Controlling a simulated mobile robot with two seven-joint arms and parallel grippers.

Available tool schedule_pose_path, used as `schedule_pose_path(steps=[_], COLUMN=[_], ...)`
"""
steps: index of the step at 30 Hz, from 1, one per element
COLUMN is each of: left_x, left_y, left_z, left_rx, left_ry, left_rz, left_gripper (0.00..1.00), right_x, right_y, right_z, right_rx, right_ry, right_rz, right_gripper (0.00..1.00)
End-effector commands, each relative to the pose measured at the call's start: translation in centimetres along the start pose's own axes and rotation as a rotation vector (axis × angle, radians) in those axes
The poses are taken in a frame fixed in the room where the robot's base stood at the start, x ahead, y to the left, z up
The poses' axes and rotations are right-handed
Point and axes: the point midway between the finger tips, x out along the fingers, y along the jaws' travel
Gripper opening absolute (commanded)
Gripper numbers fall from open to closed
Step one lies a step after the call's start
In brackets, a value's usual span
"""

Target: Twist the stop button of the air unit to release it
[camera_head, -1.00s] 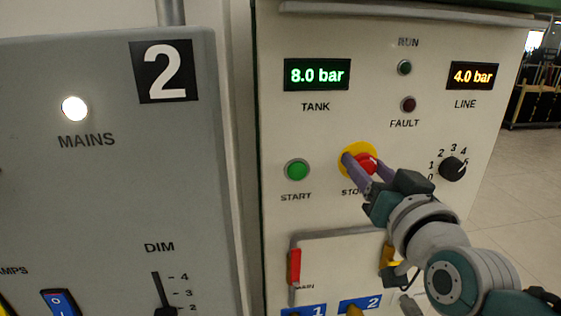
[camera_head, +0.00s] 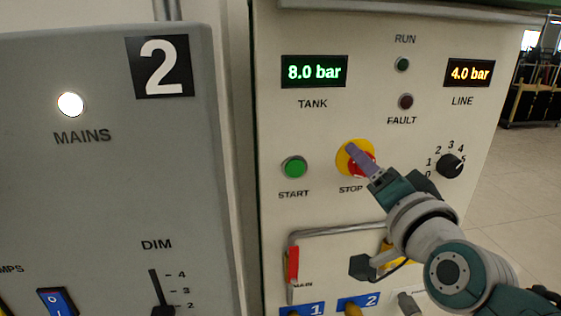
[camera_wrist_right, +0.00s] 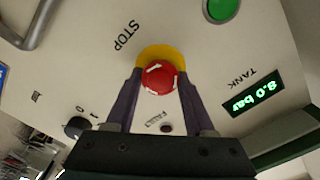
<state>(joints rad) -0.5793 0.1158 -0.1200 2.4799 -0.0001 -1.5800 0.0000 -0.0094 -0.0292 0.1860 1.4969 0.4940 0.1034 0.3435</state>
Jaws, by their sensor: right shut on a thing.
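The red stop button (camera_head: 357,168) sits on a yellow round base (camera_head: 344,158) on the white air unit panel (camera_head: 330,215), above the STOP label. My right gripper (camera_head: 357,157) is at the button, with one purple finger lying across its front in the head view. In the right wrist view the red button (camera_wrist_right: 160,78) with white marks is between the two fingers of my right gripper (camera_wrist_right: 159,85), which is shut on it. Part of the button is hidden by the finger in the head view. My left gripper is not in view.
A green start button (camera_head: 294,167) is left of the stop button and a black rotary knob (camera_head: 450,166) is right. A red-handled lever (camera_head: 293,265) and blue number plates lie below. A grey mains panel (camera_head: 95,200) stands at left.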

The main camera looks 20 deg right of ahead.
Motion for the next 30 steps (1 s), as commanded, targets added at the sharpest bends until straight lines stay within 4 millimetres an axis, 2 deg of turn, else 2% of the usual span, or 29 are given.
schedule_pose_path(steps=[19,20,27,30], left_x=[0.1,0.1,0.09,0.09], left_y=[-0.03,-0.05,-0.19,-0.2], left_z=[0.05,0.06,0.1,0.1], left_rx=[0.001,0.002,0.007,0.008], left_ry=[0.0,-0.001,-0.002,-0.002], left_rz=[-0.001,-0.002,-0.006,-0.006], left_gripper=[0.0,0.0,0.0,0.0], right_x=[0.02,0.02,0.01,0.0], right_y=[0.29,0.3,0.19,0.15], right_z=[0.04,0.04,0.02,0.02], right_rx=[0.061,0.061,0.061,0.06], right_ry=[-0.003,-0.003,-0.002,-0.001], right_rz=[0.006,0.006,0.003,0.003], right_gripper=[0.0,0.54,0.81,0.83])
